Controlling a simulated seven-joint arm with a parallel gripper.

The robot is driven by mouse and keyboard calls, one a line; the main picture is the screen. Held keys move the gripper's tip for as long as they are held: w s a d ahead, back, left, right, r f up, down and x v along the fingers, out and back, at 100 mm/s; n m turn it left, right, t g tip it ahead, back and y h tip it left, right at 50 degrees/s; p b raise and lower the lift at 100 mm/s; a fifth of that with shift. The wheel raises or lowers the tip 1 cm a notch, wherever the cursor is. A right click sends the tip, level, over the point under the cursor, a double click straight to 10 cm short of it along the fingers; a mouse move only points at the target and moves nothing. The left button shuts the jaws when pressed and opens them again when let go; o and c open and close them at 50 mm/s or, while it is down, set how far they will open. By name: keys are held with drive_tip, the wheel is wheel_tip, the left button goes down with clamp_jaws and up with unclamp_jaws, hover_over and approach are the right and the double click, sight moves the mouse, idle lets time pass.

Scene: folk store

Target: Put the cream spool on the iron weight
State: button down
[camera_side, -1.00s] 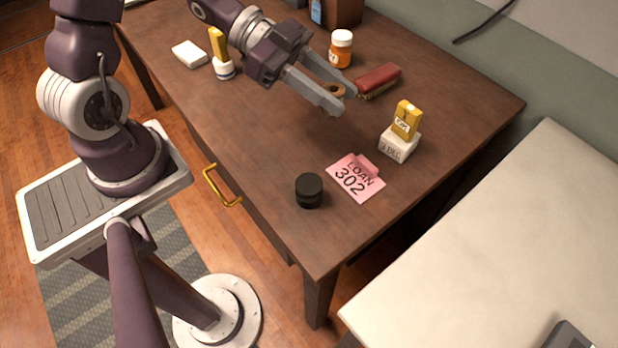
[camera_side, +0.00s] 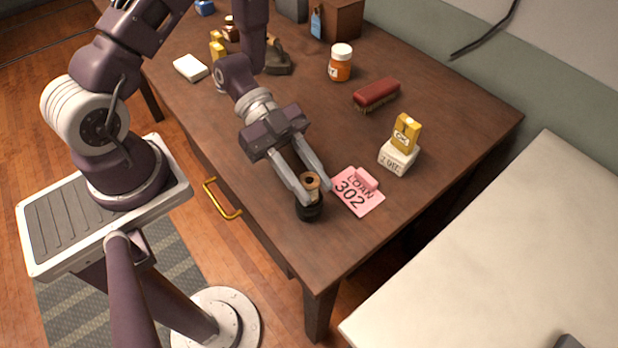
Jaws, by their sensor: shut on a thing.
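The spool (camera_side: 311,181), a small tan-cream ring with a dark hole in its top, is upright between the fingers of my gripper (camera_side: 314,194). The gripper is shut on it. The iron weight (camera_side: 309,213), a short black cylinder, stands on the table near its front edge. The spool is directly over the weight in this view; I cannot tell whether the two touch. The fingertips hide part of the spool's sides and the weight's top.
A pink card marked LOAN 302 (camera_side: 357,191) lies just right of the weight. A yellow box (camera_side: 406,132) stands on a white block (camera_side: 397,160) farther right. A red brush (camera_side: 377,95) and an orange jar (camera_side: 340,66) stand behind. The table (camera_side: 225,125) is clear left of the gripper.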

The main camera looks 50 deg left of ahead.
drive_tip(key=c, duration=1.1)
unclamp_jaws()
drive_tip(key=shift+f, duration=0.15)
drive_tip(key=shift+o, duration=0.2)
